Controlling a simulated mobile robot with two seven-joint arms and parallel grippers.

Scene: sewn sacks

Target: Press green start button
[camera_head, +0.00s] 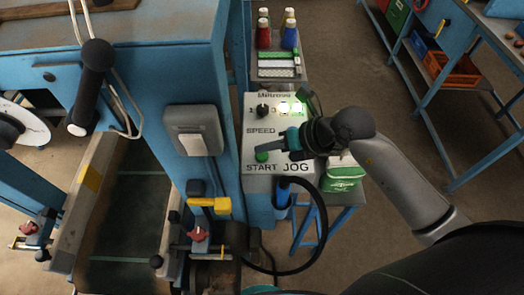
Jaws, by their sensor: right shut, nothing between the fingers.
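The green start button (262,156) sits low on the front of a grey control box (257,115), above the word START. My right gripper (268,147) is shut and empty. Its fingertips reach in from the right and are at or just above the green button. I cannot tell whether they touch it. The gripper and wrist hide the part of the panel above JOG. My left gripper is not in view.
A blue machine (150,60) stands on the left, with a grey switch box (193,131) beside the panel. A black cable (322,220) loops below the control box. Red and blue bottles stand behind it.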

